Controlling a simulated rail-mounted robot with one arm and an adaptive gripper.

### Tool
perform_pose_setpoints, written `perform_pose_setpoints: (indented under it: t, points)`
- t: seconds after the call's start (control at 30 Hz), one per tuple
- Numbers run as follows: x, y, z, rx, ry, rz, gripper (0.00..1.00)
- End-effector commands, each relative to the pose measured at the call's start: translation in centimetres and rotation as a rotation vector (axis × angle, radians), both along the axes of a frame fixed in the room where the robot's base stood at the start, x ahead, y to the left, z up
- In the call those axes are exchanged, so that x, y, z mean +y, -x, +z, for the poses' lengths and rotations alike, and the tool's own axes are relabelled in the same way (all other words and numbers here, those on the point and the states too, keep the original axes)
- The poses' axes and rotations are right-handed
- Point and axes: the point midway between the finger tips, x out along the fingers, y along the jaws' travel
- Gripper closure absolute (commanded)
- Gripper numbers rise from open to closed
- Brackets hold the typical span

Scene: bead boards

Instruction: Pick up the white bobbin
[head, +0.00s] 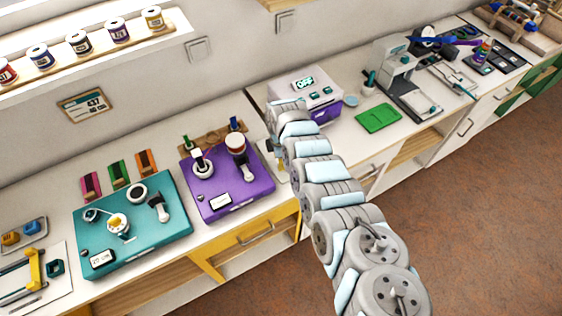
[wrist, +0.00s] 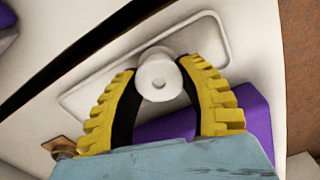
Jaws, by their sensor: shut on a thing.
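The white bobbin (wrist: 158,80) is in the wrist view, round with a hole in its end. My gripper (wrist: 159,70) has its two yellow, black-lined fingers closed on it, one on each side. Behind the bobbin is a pale rounded rectangular plate or tray (wrist: 85,103) on the white counter; whether the bobbin touches it I cannot tell. In the head view my arm reaches to the counter right of the purple board (head: 262,183). The gripper is mostly hidden there, and I cannot make out the bobbin.
A teal board (head: 165,238) with several fittings lies left of the purple board. A white device with a display (head: 296,88) stands behind my arm. A dark gap runs between the counters.

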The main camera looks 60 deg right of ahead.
Motion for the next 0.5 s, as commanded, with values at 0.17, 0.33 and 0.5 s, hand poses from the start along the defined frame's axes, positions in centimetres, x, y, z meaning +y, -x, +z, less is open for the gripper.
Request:
perform_pose_setpoints:
  t: [0.17, 0.33, 0.5]
  points:
    - [-0.1, 0.1, 0.6, 0.000, 0.000, -0.001, 0.80]
    - [-0.1, 0.1, 2.7, 0.000, 0.000, 0.000, 0.80]
    - [0.6, 0.6, 3.9, 0.000, -0.003, 0.000, 0.80]
